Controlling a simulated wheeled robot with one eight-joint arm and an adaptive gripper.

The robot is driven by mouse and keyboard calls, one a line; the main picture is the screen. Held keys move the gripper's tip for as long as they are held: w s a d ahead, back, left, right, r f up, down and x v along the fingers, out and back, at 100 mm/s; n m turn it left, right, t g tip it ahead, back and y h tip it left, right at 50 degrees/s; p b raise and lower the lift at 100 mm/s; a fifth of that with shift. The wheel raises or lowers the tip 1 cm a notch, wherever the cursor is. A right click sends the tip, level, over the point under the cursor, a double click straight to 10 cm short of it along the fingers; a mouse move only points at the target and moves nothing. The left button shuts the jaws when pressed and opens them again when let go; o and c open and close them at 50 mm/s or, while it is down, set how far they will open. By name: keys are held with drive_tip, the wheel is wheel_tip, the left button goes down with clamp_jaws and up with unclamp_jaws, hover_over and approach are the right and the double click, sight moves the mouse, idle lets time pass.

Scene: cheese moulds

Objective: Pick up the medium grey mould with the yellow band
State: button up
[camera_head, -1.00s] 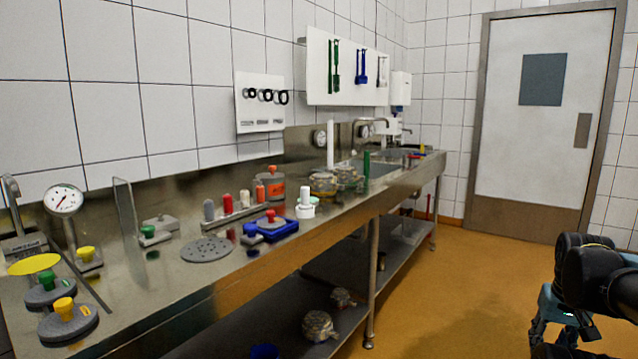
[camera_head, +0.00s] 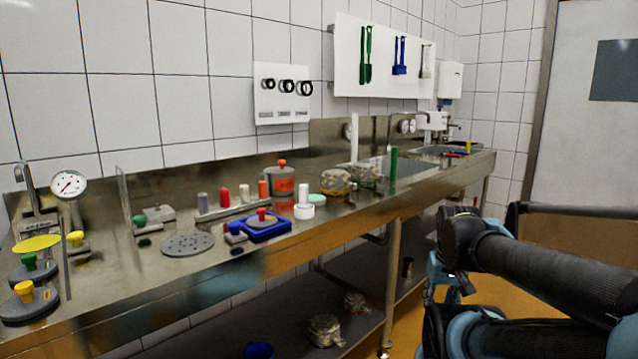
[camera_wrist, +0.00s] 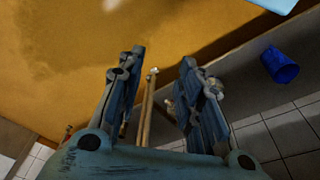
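I cannot pick out with certainty a medium grey mould with a yellow band. Two squat jars with yellowish-brown sides (camera_head: 336,182) stand on the bench beside the sink, and similar mottled ones (camera_head: 324,330) lie on the lower shelf; their bands are too small to read. A grey disc with a yellow knob (camera_head: 30,305) lies at the bench's near left end. My gripper (camera_wrist: 157,76) is open and empty in the wrist view, with its fingers apart over the orange floor. In the head view my arm is at the lower right, off the bench.
The steel bench (camera_head: 175,275) runs along the tiled wall. A grey pot with an orange band (camera_head: 281,182), a blue tray (camera_head: 265,231) and a perforated disc (camera_head: 187,244) stand on it. A blue cup (camera_head: 259,350) is on the lower shelf. Orange floor is free at right.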

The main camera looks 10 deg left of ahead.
drive_tip(key=shift+w, duration=0.15)
drive_tip(key=shift+o, duration=1)
drive_tip(key=shift+s+r, duration=0.2)
drive_tip(key=shift+r, duration=0.1)
wheel_tip(320, 180, up, 33)
drive_tip(key=n+y, duration=0.3)
drive_tip(key=n, duration=0.7)
hover_over(353, 185)
drive_tip(key=s+d, duration=0.3)
drive_tip(key=d, duration=0.2)
drive_tip(key=shift+t, duration=0.3)
drive_tip(key=x, duration=0.7)
drive_tip(key=a+x, duration=0.1)
drive_tip(key=x, duration=0.3)
drive_tip(key=shift+w+r, duration=0.15)
drive_tip(key=shift+x, duration=2.75)
drive_tip(key=shift+w, duration=0.15)
